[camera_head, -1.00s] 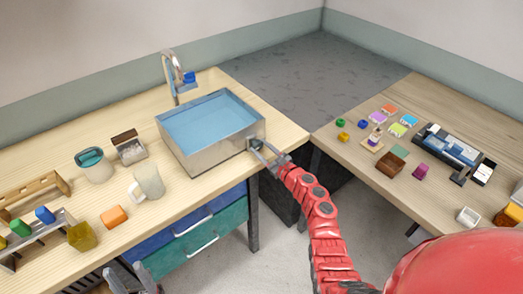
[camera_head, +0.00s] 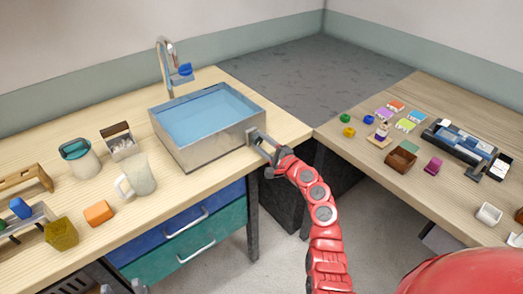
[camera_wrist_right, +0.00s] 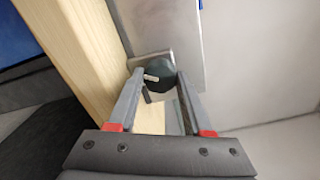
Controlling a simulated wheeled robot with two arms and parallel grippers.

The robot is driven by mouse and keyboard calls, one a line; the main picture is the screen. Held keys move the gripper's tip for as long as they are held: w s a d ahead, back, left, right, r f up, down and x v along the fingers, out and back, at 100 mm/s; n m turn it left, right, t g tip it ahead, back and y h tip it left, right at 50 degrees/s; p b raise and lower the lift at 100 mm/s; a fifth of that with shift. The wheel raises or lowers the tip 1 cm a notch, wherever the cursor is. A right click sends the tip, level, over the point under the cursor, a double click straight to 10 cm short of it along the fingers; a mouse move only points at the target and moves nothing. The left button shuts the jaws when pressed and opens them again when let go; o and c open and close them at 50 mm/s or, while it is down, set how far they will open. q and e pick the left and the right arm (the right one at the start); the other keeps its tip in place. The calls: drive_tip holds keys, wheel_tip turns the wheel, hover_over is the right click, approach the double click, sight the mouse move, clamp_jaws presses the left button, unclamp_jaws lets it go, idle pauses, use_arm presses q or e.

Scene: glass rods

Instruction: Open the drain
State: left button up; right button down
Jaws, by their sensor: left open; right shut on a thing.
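The metal sink (camera_head: 215,141), filled with blue water (camera_head: 207,113), stands on the left wooden counter. A dark round knob (camera_wrist_right: 157,73) with a small pale lever is on a metal plate at the sink's side, seen in the right wrist view. My right gripper (camera_head: 257,138) reaches the sink's right end and is shut on the knob; its fingers lie on either side of it in the right wrist view (camera_wrist_right: 158,88). My left gripper (camera_head: 122,288) is open at the bottom edge, with only its fingertips showing, apart from the sink.
A faucet (camera_head: 164,65) with a blue handle stands behind the sink. A mug (camera_head: 140,177), a teal-topped cup (camera_head: 79,160) and an orange block (camera_head: 99,213) stand left of it. The right table (camera_head: 450,200) holds several small items.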

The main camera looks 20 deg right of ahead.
drive_tip(key=n+b, duration=0.1)
drive_tip(key=b, duration=0.1)
drive_tip(key=n+b, duration=0.2)
drive_tip(key=shift+f, duration=0.3)
drive_tip(key=shift+r+n+b, duration=0.15)
drive_tip(key=shift+n+b, duration=1.45)
drive_tip(key=shift+n, duration=0.1)
drive_tip(key=shift+c, duration=1.6)
unclamp_jaws()
drive_tip(key=shift+r, duration=0.1)
